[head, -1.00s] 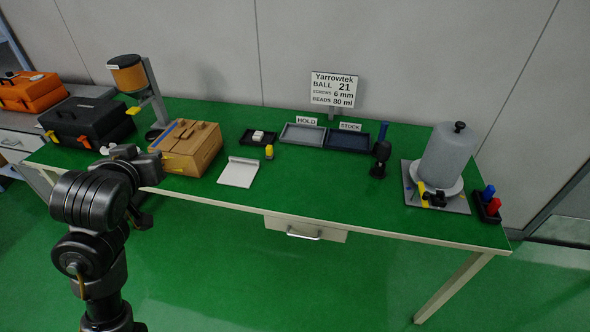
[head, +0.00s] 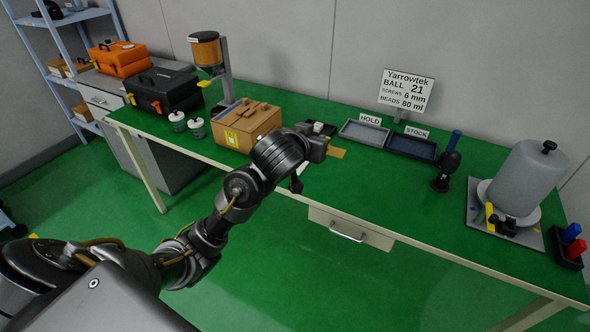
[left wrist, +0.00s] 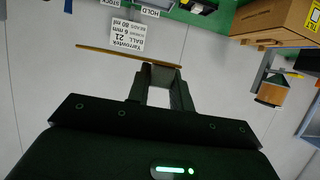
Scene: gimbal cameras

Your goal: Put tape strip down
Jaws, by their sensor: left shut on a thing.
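My left gripper (head: 326,150) reaches over the workbench, just right of the cardboard box. It is shut on a thin tan tape strip (head: 338,153), whose end sticks out to the right. In the left wrist view the tape strip (left wrist: 120,54) lies edge-on across the fingertips (left wrist: 161,68) and extends well to the left. Whether the strip touches anything below is not clear. The arm hides the bench directly under the gripper in the head view. My right gripper is in neither current view.
The cardboard box (head: 246,124) has a yellow label. Two small jars (head: 186,124) stand left of it. The HOLD tray (head: 364,133), STOCK tray (head: 412,147) and a dark stand (head: 447,170) are to the right. The green bench front right of the drawer (head: 350,227) is clear.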

